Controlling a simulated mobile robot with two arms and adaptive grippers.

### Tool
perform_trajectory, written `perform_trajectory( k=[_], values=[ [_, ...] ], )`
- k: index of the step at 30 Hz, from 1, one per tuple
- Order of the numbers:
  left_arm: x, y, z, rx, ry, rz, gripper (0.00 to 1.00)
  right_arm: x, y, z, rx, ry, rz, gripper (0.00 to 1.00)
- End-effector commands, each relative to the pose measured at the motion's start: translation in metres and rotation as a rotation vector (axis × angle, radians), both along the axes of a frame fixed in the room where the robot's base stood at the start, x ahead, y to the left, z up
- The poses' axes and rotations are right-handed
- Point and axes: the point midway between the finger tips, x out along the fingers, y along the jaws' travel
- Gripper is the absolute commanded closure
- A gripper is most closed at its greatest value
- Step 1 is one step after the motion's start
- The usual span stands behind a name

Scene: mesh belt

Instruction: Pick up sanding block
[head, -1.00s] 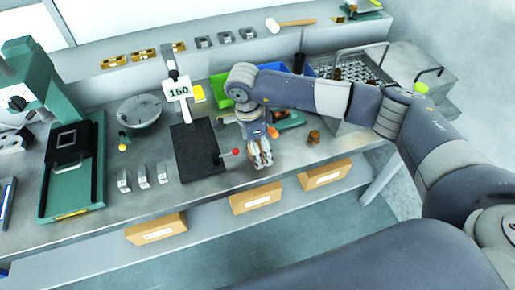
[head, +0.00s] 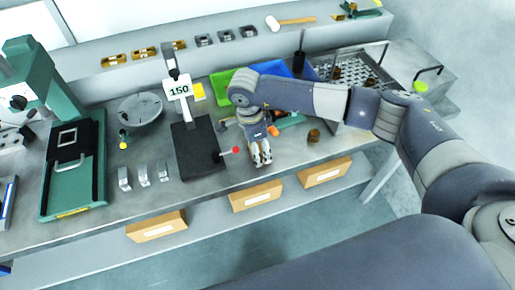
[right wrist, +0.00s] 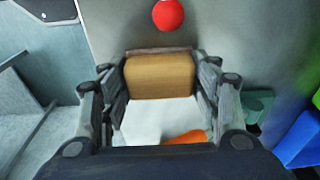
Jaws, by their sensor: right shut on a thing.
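The sanding block is a tan, wood-coloured block (right wrist: 160,76) in the right wrist view, with a darker strip along its far edge. It sits between the two fingers of my right gripper (right wrist: 160,82), which is shut on it. In the head view my right gripper (head: 261,153) points down at the front part of the bench, just right of the red-knobbed lever. There the fingers mostly hide the block. I cannot tell whether the block touches the bench. My left gripper is not in view.
The red knob (right wrist: 168,14) is close ahead of the block in the right wrist view. A black plate (head: 198,150) with a "150" sign (head: 179,91) stands to the left. A small brown object (head: 313,136) stands to the right. Blue and green bins are behind.

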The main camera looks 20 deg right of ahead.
Motion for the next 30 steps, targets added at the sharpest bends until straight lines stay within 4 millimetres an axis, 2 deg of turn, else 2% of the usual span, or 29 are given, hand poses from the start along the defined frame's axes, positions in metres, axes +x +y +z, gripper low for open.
perform_trajectory(
  k=[5, 9, 24, 30],
  values=[
    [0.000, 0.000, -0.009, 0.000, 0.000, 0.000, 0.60, 0.001, 0.000, 0.010, 0.001, -0.004, 0.001, 0.68],
    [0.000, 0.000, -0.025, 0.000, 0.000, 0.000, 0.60, 0.002, 0.000, 0.031, 0.002, -0.008, 0.000, 0.68],
    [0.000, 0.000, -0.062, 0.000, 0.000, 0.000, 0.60, -0.100, 0.055, 0.041, 0.002, -0.002, 0.008, 0.68],
    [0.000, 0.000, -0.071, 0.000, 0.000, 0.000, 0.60, -0.129, 0.070, 0.046, 0.002, -0.002, 0.004, 0.68]
  ],
)
